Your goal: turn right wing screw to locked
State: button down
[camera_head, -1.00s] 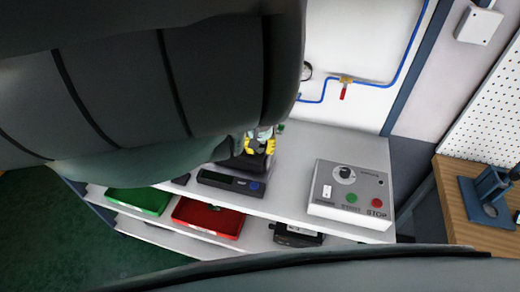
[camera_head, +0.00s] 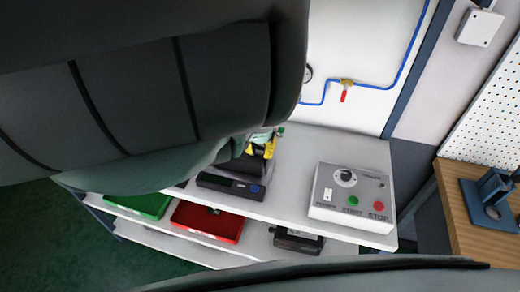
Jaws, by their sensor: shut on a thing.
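My large dark arm fills the upper left of the head view and covers most of the area around the valve positioner. Only a small part shows past the arm's lower edge: a yellow and black assembly (camera_head: 269,149) at the back of the grey bench, probably the positioner. I cannot make out the right wing screw or its setting. My gripper is hidden behind the arm, so neither its fingers nor their contact can be seen.
A control box (camera_head: 351,196) with a knob and green and red buttons stands on the bench (camera_head: 330,145). A dark flat device (camera_head: 231,186) lies at the front edge. A green bin (camera_head: 150,206) and red bin (camera_head: 208,220) sit below. A wooden table (camera_head: 470,222) is at right.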

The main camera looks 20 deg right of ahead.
aim_at(260, 151)
jog(key=c, duration=0.6)
grip_release()
jog(key=shift+w+d+r, duration=0.1)
jog(key=shift+r, duration=3.6)
